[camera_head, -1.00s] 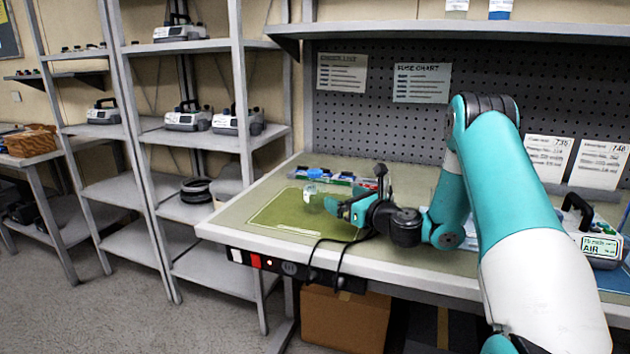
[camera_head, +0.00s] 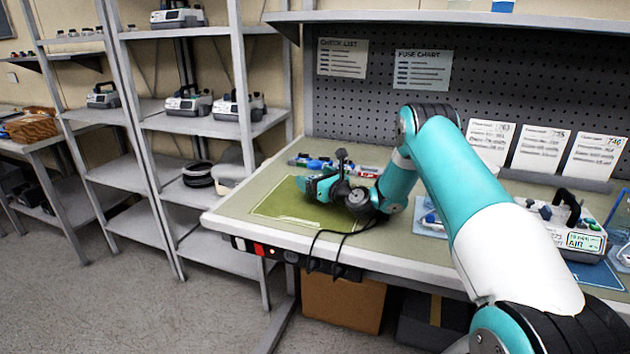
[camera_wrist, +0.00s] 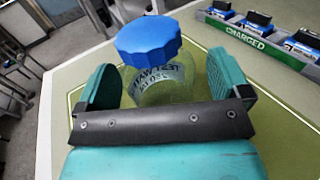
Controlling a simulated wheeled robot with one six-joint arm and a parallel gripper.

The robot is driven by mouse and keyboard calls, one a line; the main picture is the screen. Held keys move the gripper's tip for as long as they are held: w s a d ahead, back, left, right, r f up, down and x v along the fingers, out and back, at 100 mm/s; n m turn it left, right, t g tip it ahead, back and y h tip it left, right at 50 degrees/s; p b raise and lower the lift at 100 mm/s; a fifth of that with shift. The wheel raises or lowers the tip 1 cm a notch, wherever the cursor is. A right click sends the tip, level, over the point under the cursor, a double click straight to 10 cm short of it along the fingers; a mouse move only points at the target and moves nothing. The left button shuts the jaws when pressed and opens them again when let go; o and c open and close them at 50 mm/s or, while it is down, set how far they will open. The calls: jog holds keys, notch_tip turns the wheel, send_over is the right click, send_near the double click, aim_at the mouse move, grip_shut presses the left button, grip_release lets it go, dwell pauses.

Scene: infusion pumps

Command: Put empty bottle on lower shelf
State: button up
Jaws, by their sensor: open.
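A clear bottle (camera_wrist: 165,85) with a blue cap stands on the green mat (camera_head: 270,206) of the workbench. Its label is partly readable in the wrist view. My gripper (camera_wrist: 165,88) is open, with one teal finger on each side of the bottle and gaps showing beside it. In the head view my gripper (camera_head: 303,183) is low over the mat and hides most of the bottle; its blue cap (camera_head: 314,165) shows just behind. Shelving units with several shelves (camera_head: 212,208) stand left of the bench.
A charging rack marked "CHARGED" (camera_wrist: 245,38) lies at the back of the bench. An infusion pump (camera_head: 575,235) stands at the right. Black coils (camera_head: 198,174) and a pale bin (camera_head: 232,172) occupy a lower shelf. Cables hang over the bench's front edge.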

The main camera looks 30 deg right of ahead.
jog(key=c, duration=1.1)
jog(key=shift+o, duration=0.2)
